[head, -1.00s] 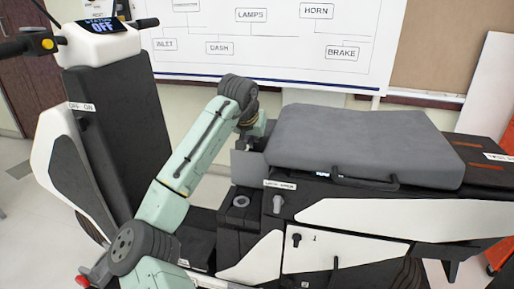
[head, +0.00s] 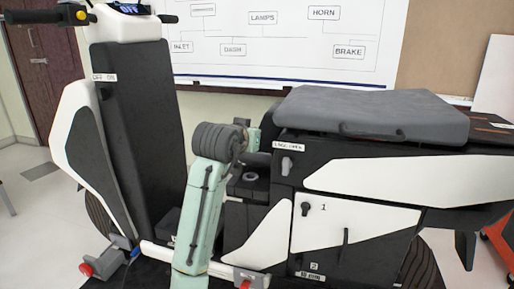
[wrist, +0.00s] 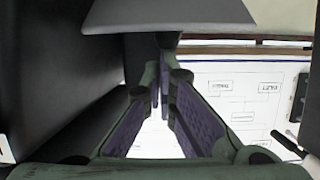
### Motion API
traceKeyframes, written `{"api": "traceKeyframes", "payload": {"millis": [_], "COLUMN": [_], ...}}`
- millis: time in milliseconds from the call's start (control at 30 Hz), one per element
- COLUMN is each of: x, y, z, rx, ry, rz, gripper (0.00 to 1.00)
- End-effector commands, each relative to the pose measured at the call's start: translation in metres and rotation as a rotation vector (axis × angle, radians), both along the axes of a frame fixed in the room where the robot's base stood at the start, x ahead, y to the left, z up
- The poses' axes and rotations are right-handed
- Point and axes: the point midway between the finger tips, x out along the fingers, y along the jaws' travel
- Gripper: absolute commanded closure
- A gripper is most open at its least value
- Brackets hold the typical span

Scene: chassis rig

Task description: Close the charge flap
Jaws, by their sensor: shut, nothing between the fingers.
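The charge inlet (head: 250,177) is a round grey socket on the black ledge in front of the seat box, with its top uncovered. In the head view my arm stands just left of it and largely hides the flap's place. In the wrist view a plain grey plate (wrist: 170,14), which looks like the charge flap, hangs in from the top edge, just beyond my fingers. My gripper (wrist: 164,78) is shut and empty, its purple-padded fingers pointing toward the plate. Whether they touch it I cannot tell. In the head view the fingers are hidden behind my arm.
The grey seat (head: 370,112) and its black box stand right of the inlet. The black front column (head: 138,130) with handlebars stands left. The whiteboard (head: 290,45) is behind. A dark panel (wrist: 65,70) lies close along the wrist view's left side.

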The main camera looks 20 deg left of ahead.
Motion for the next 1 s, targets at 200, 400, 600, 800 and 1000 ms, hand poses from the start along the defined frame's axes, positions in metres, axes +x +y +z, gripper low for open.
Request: {"api": "traceKeyframes", "payload": {"millis": [200, 400, 600, 800, 1000], "x": [-0.025, -0.045, -0.058, -0.066, -0.069], "y": [-0.002, -0.001, -0.001, -0.001, -0.001], "z": [-0.033, -0.052, -0.068, -0.077, -0.084], "rx": [-0.003, 0.000, 0.000, 0.004, 0.004], "ry": [-0.207, -0.392, -0.549, -0.638, -0.635], "rz": [-0.003, -0.001, -0.002, -0.001, -0.002], "gripper": [1.00, 1.00, 1.00, 1.00, 1.00]}}
